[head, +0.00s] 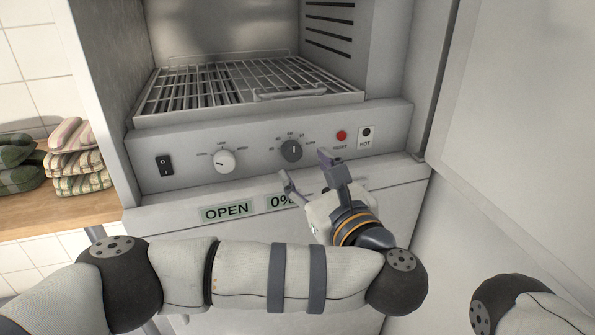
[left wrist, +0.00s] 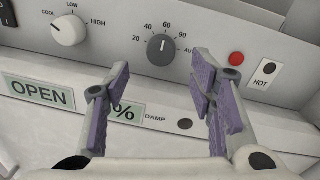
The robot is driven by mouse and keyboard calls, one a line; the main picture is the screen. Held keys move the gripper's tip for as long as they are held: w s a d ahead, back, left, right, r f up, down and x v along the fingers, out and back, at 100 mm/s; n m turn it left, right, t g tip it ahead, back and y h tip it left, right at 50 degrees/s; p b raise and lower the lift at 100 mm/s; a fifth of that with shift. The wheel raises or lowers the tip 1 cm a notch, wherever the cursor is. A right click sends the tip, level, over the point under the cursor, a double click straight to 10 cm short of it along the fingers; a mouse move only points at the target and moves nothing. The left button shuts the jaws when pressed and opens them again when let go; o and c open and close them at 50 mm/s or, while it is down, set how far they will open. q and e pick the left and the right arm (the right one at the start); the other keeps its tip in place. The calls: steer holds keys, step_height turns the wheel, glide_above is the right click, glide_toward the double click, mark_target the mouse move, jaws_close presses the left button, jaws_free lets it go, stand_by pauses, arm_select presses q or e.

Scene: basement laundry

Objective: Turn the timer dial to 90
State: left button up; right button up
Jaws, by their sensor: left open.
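The timer dial (head: 291,150) is a dark grey knob on the cabinet's control panel, with marks 20, 40, 60, 90 and AUTO around it. It also shows in the left wrist view (left wrist: 160,48), unobstructed, at the upper middle. A small light line shows on its face, but I cannot tell exactly which mark it points to. My left gripper (head: 304,167) is open and empty, in front of and just below the dial, apart from it. In the left wrist view its fingers (left wrist: 161,75) stand to either side below the dial. My right gripper is out of view.
A white heat knob (head: 224,161) and a black switch (head: 165,165) sit left of the dial. A red button (head: 341,135) and a HOT lamp (head: 366,136) are right. A wire rack (head: 240,88) is above; the open door (head: 515,130) stands right.

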mark_target(295, 153)
arm_select(q)
steer(key=x, duration=0.5)
steer(key=shift+w+r+p, duration=0.15)
steer(key=shift+p, duration=0.2)
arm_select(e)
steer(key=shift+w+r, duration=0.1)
arm_select(q)
steer(key=shift+c, duration=0.2)
steer(key=c, duration=1.1)
steer(key=shift+m, duration=0.3)
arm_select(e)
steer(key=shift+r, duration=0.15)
arm_select(q)
steer(key=m+p, duration=0.1)
steer(key=m, duration=0.3)
steer(key=shift+d+r+t+p, duration=0.1)
steer(key=shift+t+p, duration=0.2)
steer(key=shift+p, duration=0.05)
steer(key=shift+m+p, duration=0.45)
steer(key=shift+m, duration=1.15)
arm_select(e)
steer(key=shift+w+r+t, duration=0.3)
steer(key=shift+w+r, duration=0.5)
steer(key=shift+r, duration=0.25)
